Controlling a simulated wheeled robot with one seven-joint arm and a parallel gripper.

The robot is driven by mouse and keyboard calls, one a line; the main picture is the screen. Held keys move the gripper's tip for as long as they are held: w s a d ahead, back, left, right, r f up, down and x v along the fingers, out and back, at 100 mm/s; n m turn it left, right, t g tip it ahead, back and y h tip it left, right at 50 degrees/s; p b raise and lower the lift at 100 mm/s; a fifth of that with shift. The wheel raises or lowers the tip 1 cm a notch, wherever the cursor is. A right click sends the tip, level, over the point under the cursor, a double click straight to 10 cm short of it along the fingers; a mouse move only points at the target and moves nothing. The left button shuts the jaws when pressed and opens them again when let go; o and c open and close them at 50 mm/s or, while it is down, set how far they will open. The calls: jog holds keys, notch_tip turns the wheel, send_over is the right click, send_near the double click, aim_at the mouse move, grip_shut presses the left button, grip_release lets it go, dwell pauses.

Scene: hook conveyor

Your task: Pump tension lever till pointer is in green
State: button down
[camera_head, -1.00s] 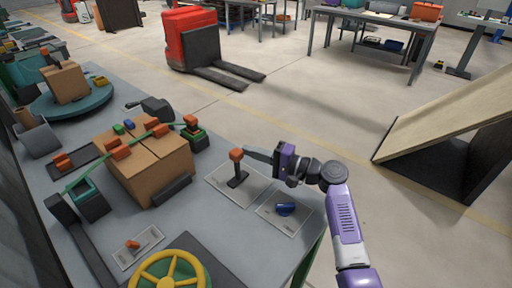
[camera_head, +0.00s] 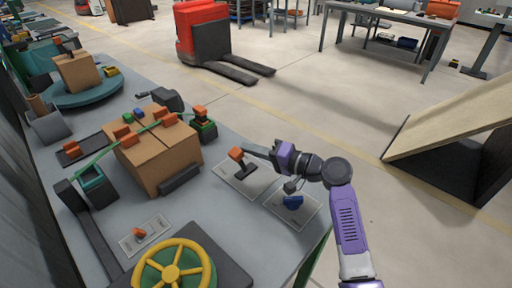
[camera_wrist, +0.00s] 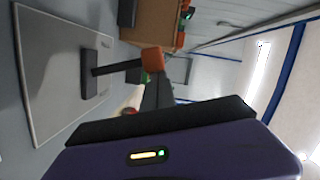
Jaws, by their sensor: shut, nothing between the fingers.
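The tension lever (camera_head: 236,155) is a dark stick with an orange knob, standing on a pale plate (camera_head: 226,174) near the bench's right edge. It leans left in the head view. My gripper (camera_head: 250,150) is shut, with its fingertips at the right side of the knob. I see no gap there, but contact is not certain. In the wrist view the orange knob (camera_wrist: 152,60) lies just beyond the dark fingers (camera_wrist: 158,92), not between them. I cannot make out a pointer or a green zone in either view.
A blue knob (camera_head: 293,202) on its own plate sits below my wrist. A carton (camera_head: 160,160) with a green strap stands left of the lever. A yellow-green handwheel (camera_head: 172,268) and a small orange switch (camera_head: 138,232) are nearer. Open floor lies right of the bench.

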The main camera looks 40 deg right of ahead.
aim_at(240, 161)
jog(key=shift+a+f+n+b, duration=0.25)
jog(key=shift+a+n+b, duration=0.15)
jog(key=shift+a+n, duration=0.75)
jog(key=shift+a, duration=0.15)
jog(key=shift+a+f+g, duration=0.1)
jog(key=shift+g, duration=0.2)
